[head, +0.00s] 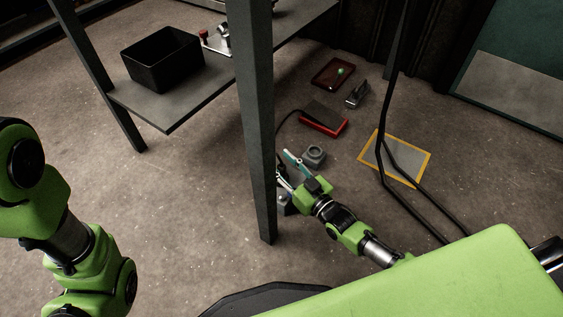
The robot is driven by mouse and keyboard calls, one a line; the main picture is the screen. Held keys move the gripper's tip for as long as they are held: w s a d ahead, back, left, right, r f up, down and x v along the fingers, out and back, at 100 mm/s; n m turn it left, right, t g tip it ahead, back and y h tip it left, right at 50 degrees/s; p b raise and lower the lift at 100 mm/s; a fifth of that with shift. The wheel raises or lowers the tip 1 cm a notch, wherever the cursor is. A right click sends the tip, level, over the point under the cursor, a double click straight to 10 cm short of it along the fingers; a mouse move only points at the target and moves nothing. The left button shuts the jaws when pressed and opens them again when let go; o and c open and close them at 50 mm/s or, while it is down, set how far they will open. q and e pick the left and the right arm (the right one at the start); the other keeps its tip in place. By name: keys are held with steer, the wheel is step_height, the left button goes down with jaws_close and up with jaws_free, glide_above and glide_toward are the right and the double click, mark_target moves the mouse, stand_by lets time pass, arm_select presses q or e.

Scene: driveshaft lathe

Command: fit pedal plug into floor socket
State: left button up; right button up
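The red foot pedal (323,123) with a dark top lies on the floor. Its black cable (286,124) curves left from it and goes behind the table leg. A small grey block with a round top opening (314,155), which looks like the floor socket, sits just above and right of my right gripper. My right gripper (286,170) is low near the floor beside the leg, its fingers apart. The leg hides part of the space by the fingertips, and I cannot make out the plug. My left arm shows at the left, but its gripper is out of view.
The table leg (252,110) stands close left of my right gripper. A black bin (163,60) is on the low shelf (185,100). A red tray (333,74), a small metal device (357,94) and a yellow-edged floor plate (413,157) lie beyond. Dark bent bars (382,120) rise at right.

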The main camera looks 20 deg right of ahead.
steer(key=v, duration=1.2)
stand_by(0.4)
